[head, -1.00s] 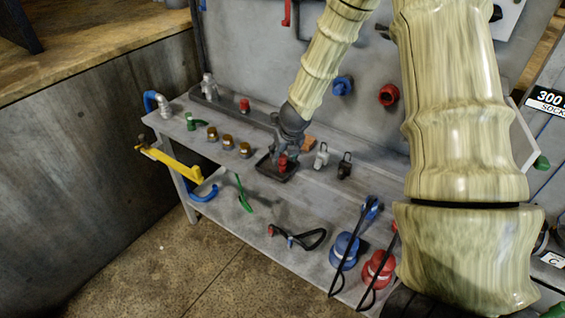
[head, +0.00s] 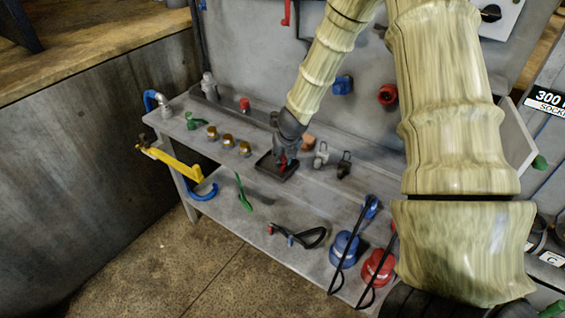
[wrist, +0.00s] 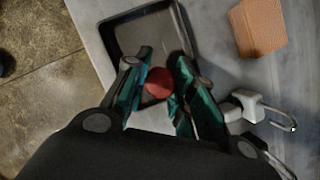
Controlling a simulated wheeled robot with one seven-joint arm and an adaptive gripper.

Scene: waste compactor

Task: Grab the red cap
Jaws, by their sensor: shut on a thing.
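A small red cap (wrist: 158,83) shows between the fingers in the wrist view, above or in a black tray (wrist: 120,38). My gripper (wrist: 164,62) is shut on it, with a dark green finger on each side. In the head view my gripper (head: 285,160) is over the black tray (head: 264,165) on the upper shelf. Only a sliver of red (head: 283,161) shows there between the fingers. I cannot tell whether the cap touches the tray floor.
An orange-brown block (wrist: 258,26) and a padlock (wrist: 245,105) lie right of the tray. Another red cap (head: 244,103) stands behind. Several brass fittings (head: 228,140) stand left. The lower shelf holds a blue object (head: 343,247) and a large red one (head: 379,266).

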